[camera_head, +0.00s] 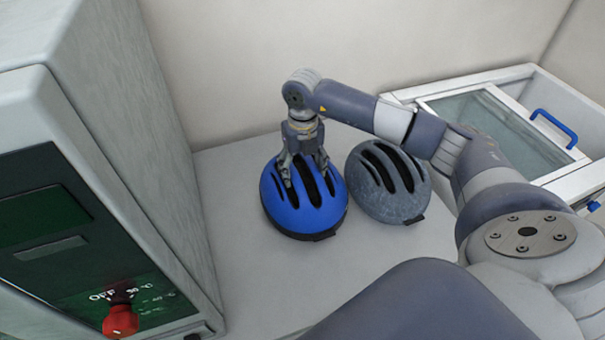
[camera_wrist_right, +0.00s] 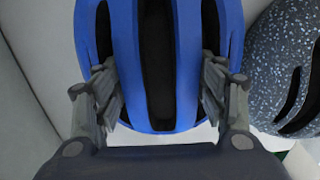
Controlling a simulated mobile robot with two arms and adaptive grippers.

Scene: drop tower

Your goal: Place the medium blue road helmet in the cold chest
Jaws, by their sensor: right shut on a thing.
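The blue road helmet (camera_head: 284,212) sits on a white surface, in the middle of the head view. My right gripper (camera_head: 306,172) reaches down onto it from above and is shut on it, with its fingers in the vents. In the right wrist view the blue helmet (camera_wrist_right: 187,55) fills the middle, with a finger of my right gripper (camera_wrist_right: 162,95) on each side of its central ribs. The cold chest (camera_head: 515,80) stands at the right, with a glass lid and a blue handle (camera_head: 553,128). My left gripper is not in view.
A grey speckled helmet (camera_head: 372,195) sits close to the right of the blue one. A tall white cabinet (camera_head: 165,130) with a green panel and a red knob (camera_head: 120,318) stands at the left. A wall runs behind. The white surface (camera_head: 245,270) is clear in front.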

